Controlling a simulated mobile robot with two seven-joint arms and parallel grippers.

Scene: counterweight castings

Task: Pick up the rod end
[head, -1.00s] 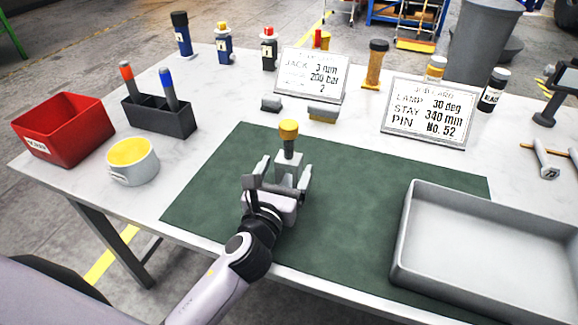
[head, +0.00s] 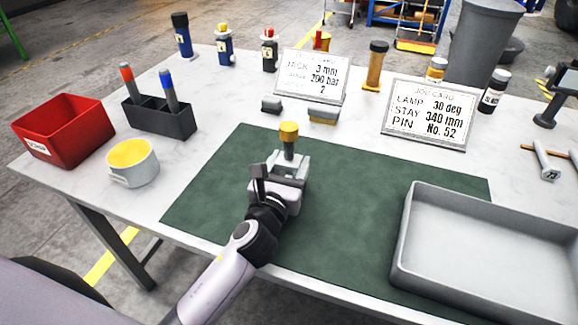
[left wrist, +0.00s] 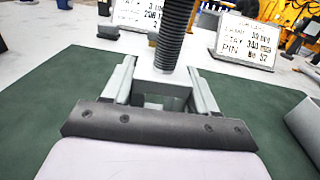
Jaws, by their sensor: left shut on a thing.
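The rod end is a grey block with a dark threaded shank (head: 289,147) and a yellow cap on top. It stands upright over the green mat (head: 390,190). My left gripper (head: 288,168) is shut on its block from the near side. In the left wrist view the threaded shank (left wrist: 173,35) rises from the block, and the two fingers of the left gripper (left wrist: 162,88) flank the block. The cap is out of that frame. I cannot tell whether the block's underside touches the mat. My right gripper is not in view.
A grey tray (head: 402,235) lies at the right of the mat. A red bin (head: 75,140), a yellow-lined cup (head: 133,172) and a dark marker holder (head: 172,122) stand at left. Cards (head: 428,112), bottles and small blocks (head: 323,114) stand behind. The mat around the gripper is clear.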

